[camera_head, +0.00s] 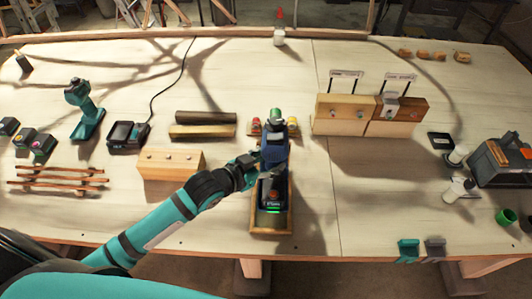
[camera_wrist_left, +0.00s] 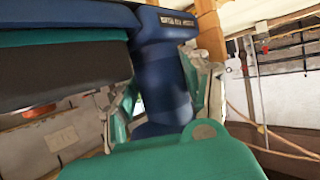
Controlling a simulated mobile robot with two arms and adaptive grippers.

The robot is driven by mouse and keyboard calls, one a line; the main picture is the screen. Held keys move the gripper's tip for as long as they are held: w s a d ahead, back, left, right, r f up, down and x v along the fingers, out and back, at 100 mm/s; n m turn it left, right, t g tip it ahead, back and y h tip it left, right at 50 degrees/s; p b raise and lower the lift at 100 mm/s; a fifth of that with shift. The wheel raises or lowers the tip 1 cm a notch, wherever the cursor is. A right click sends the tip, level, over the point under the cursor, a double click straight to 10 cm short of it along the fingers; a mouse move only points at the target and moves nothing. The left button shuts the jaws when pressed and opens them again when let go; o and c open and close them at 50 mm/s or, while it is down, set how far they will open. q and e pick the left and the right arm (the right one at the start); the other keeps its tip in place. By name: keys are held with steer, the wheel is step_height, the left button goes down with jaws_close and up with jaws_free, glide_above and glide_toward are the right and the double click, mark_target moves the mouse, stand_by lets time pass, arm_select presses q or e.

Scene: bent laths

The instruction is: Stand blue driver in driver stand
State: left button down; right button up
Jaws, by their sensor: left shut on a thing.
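The blue driver (camera_head: 273,155) is at the table's middle, its dark battery end (camera_head: 272,192) toward me. It is over or in a small wooden tray-like holder, probably the driver stand (camera_head: 270,231); whether it rests there I cannot tell. My left gripper (camera_head: 262,168) is shut on the driver from its left side. In the left wrist view the two fingers of my left gripper (camera_wrist_left: 165,100) are on either side of the driver's blue handle (camera_wrist_left: 172,80). My right gripper is not in view.
A teal driver (camera_head: 84,110) and a charger (camera_head: 128,136) stand at left. Wooden blocks (camera_head: 170,163) lie left of the holder, and a block rack with labels (camera_head: 345,112) at right. A toolbox (camera_head: 500,160) is far right.

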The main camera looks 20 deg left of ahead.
mark_target(268, 169)
arm_select(q)
steer(key=shift+w, duration=0.2)
steer(key=shift+a+f, duration=0.1)
steer(key=shift+a, duration=0.05)
steer(key=shift+s+f+b, duration=0.1)
steer(key=shift+f+b, duration=0.75)
steer(key=shift+b, duration=0.3)
steer(key=shift+f+b, duration=0.9)
steer(key=shift+b, duration=0.2)
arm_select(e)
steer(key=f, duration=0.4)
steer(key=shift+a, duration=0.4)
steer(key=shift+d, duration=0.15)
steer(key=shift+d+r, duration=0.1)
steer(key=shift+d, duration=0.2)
arm_select(q)
steer(key=shift+p, duration=0.4)
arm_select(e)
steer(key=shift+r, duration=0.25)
